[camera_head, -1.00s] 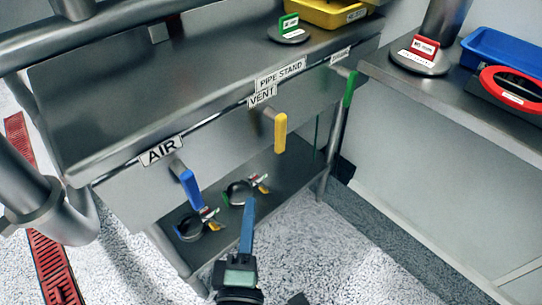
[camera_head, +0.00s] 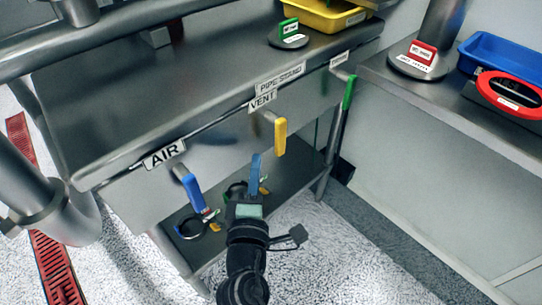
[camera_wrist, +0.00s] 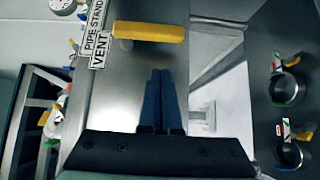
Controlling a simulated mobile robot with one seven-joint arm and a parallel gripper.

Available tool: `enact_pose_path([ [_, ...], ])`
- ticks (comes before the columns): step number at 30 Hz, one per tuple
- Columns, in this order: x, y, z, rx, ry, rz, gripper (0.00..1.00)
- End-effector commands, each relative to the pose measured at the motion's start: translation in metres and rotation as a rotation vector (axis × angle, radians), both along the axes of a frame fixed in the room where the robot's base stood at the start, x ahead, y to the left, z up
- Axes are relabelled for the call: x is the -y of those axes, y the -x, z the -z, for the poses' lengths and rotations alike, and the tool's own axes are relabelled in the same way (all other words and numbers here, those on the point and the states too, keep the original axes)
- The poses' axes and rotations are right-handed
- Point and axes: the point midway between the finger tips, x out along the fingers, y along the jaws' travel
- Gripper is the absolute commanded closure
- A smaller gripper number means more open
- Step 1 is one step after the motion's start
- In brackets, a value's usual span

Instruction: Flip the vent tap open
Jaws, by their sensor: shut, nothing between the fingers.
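The vent tap's yellow handle (camera_head: 280,137) hangs down from its stem on the front of the steel bench, below the VENT label (camera_head: 262,100). In the wrist view the yellow handle (camera_wrist: 148,32) lies across the picture, just beyond my fingertips and apart from them. My gripper (camera_head: 256,158) is shut and empty, with its blue fingers together, a little left of and below the yellow handle in the head view. The fingers also show in the wrist view (camera_wrist: 162,75), pointing at the handle.
A blue handle (camera_head: 193,194) hangs under the AIR label (camera_head: 164,154) to the left. A green handle (camera_head: 349,92) hangs to the right. A lower shelf (camera_head: 290,172) holds ring-shaped fittings with coloured tags. The space in front of the yellow handle looks clear.

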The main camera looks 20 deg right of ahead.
Motion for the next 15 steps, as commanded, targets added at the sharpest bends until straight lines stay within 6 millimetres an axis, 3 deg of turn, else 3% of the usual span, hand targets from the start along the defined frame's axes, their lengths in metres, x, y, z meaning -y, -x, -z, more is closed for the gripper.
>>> enact_pose_path([
  [1, 0.011, -0.002, -0.002, -0.001, 0.0, 0.006, 1.0],
  [6, 0.029, -0.009, -0.001, -0.002, -0.001, 0.003, 1.0],
  [15, 0.036, -0.011, 0.001, -0.001, 0.0, 0.002, 1.0],
])
